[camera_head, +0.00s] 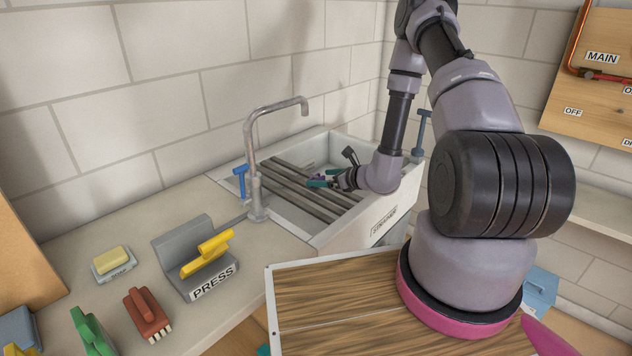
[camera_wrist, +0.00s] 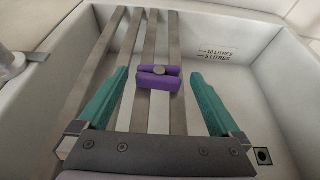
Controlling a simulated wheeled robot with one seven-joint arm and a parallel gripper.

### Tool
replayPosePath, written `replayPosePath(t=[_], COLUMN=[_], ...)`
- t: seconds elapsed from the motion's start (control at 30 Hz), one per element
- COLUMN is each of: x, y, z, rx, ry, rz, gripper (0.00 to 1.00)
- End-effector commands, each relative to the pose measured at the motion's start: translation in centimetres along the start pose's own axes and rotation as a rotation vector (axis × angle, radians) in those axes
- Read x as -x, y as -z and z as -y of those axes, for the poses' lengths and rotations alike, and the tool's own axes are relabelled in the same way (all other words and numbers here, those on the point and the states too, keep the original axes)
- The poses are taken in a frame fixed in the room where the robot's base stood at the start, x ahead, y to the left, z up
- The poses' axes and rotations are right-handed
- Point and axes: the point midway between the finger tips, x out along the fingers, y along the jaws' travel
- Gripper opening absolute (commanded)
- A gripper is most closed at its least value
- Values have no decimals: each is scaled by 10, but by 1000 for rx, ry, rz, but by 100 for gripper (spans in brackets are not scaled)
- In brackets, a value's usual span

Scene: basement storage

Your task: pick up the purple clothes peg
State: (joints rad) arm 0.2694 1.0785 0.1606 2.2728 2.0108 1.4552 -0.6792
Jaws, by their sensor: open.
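The purple clothes peg (camera_wrist: 158,82) lies across the grey slats over the sink in the wrist view, with a round greyish spot at its middle. In the head view a small purple patch of the peg (camera_head: 318,178) shows beside my gripper (camera_head: 322,182), mostly hidden by it. My gripper (camera_wrist: 158,100) is open, with one teal finger on each side of the peg and clear gaps between. The peg lies between the fingers, towards their tips; I cannot tell the height of the fingers over the slats.
The slats (camera_head: 300,204) span part of the white sink (camera_head: 222,177), and the basin beside them is open. A tap (camera_head: 257,180) with a blue handle stands at the sink's left. A grey press (camera_head: 178,250), soap (camera_head: 112,258) and brushes are on the counter.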

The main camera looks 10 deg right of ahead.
Motion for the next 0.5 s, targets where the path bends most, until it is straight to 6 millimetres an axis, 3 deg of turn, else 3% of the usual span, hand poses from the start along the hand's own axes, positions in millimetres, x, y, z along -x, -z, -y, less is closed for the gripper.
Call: replayPosePath(t=[0.23,0.5], x=[-36,-44], y=[-4,-4], z=[-1,-1], rx=[1,1], ry=[-1,-1], rz=[1,1], gripper=[100,100])
